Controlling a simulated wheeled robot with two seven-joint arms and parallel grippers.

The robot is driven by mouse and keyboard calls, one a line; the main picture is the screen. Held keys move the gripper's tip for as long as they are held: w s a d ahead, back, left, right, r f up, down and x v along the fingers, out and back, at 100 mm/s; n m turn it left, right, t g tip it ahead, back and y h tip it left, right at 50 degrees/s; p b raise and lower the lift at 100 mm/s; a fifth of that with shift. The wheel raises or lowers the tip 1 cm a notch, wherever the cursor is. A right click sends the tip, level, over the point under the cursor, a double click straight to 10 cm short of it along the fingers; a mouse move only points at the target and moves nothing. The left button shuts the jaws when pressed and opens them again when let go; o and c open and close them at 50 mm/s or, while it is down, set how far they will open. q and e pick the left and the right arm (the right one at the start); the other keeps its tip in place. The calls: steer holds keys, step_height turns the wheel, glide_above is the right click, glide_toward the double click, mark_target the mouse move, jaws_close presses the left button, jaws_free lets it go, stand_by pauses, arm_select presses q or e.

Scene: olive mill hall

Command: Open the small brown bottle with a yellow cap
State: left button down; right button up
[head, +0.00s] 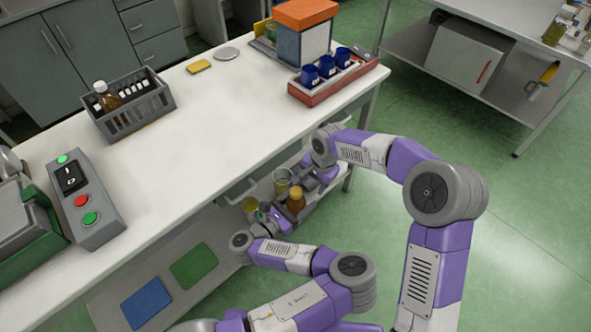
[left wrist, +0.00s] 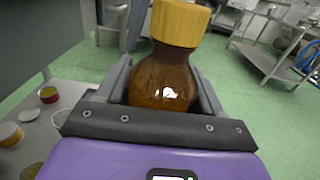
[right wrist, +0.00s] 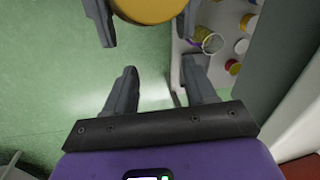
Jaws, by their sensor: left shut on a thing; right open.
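The small brown bottle (head: 296,204) is held upright in front of the white table's near side, its yellow cap (left wrist: 181,21) in place. My left gripper (left wrist: 165,82) is shut on the bottle's brown body, one finger on each side, below the cap. My right gripper (right wrist: 163,68) is open and empty. In the right wrist view the yellow cap (right wrist: 150,8) lies just beyond its fingertips, between the left gripper's fingers, and is cut off by the top edge. In the head view my right gripper (head: 315,183) is close to the bottle and partly hidden by its arm.
Jars (right wrist: 234,67) stand low beside the grippers. Green floor lies open at right.

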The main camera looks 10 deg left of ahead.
step_height(320, 180, up, 13)
steer(key=m+g+h, duration=0.1)
steer(key=m, duration=0.1)
glide_above(296, 192)
steer(key=shift+w+f, duration=0.15)
steer(key=shift+w, duration=0.2)
steer(key=shift+s+r+h, duration=0.2)
steer(key=shift+r+h, duration=0.05)
steer(key=shift+h, duration=0.05)
steer(key=shift+s+f, duration=0.1)
steer(key=shift+f, duration=3.8)
